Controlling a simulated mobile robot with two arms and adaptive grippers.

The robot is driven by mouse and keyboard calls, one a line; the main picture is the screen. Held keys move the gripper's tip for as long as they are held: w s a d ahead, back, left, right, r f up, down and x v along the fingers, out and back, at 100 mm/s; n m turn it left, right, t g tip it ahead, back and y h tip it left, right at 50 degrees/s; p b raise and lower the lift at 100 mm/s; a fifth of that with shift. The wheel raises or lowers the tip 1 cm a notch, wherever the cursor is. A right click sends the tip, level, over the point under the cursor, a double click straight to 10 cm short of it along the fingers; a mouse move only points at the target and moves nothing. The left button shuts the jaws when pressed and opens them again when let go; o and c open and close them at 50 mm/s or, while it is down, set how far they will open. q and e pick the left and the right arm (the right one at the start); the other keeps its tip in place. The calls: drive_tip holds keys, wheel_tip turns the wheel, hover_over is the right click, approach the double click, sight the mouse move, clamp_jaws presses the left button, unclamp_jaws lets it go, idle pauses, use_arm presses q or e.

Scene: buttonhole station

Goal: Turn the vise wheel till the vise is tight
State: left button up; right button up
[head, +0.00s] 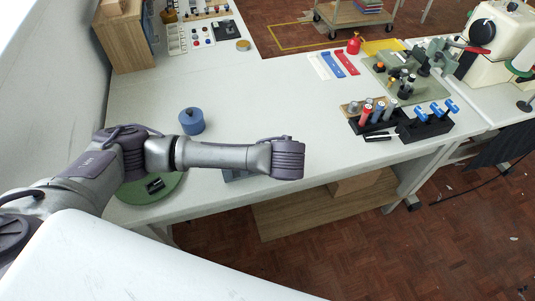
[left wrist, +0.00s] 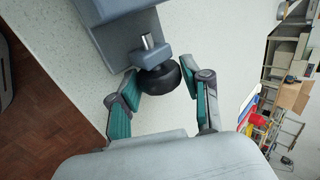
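The blue-grey vise (left wrist: 115,38) fills the top of the left wrist view, with a shiny screw (left wrist: 148,41) leading to a round black wheel (left wrist: 158,78). My left gripper (left wrist: 159,74) is open, its teal-padded fingers on either side of the wheel. The right finger is close to the wheel's rim; whether either finger touches it I cannot tell. In the head view my left arm covers most of the vise; only a blue-grey piece (head: 236,177) shows below the forearm. The wheel and left gripper are hidden there. My right gripper is in neither view.
On the white table (head: 270,90), a blue round pot (head: 192,121) stands behind my arm and a green mat (head: 150,192) lies at the front left. Black racks (head: 425,125) with coloured tools stand at the right. The table's middle is clear.

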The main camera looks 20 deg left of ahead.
use_arm(q)
drive_tip(key=shift+o, duration=1.2)
drive_tip(key=v, duration=0.8)
